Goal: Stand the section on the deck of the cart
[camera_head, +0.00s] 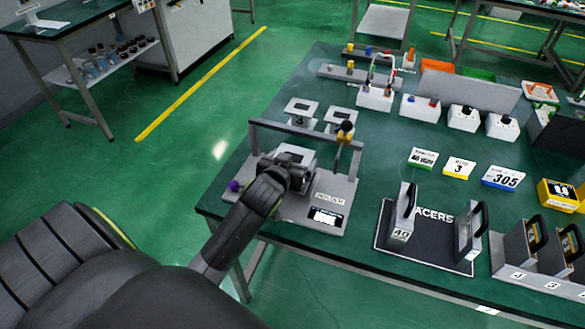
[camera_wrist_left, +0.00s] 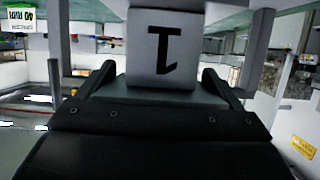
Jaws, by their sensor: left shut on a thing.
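A pale grey block marked with an upside-down black "1" (camera_wrist_left: 163,45), which seems to be the section, sits between the fingers of my left gripper (camera_wrist_left: 158,90) in the left wrist view. In the head view my left gripper (camera_head: 288,172) is shut on it, over a grey plate (camera_head: 333,188) with upright posts and a crossbar. A pale square top with a dark middle (camera_head: 300,151) shows just beyond the gripper and seems to be the same block. Whether its foot touches the plate is hidden. I cannot tell for certain which thing is the cart. My right gripper is out of view.
Two similar square-topped pieces (camera_head: 301,107) stand behind the crossbar. A yellow-and-black knob (camera_head: 345,130) is close on the right, a purple knob (camera_head: 234,185) on the left. A dark mat (camera_head: 428,243) with two handled grey pieces lies right.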

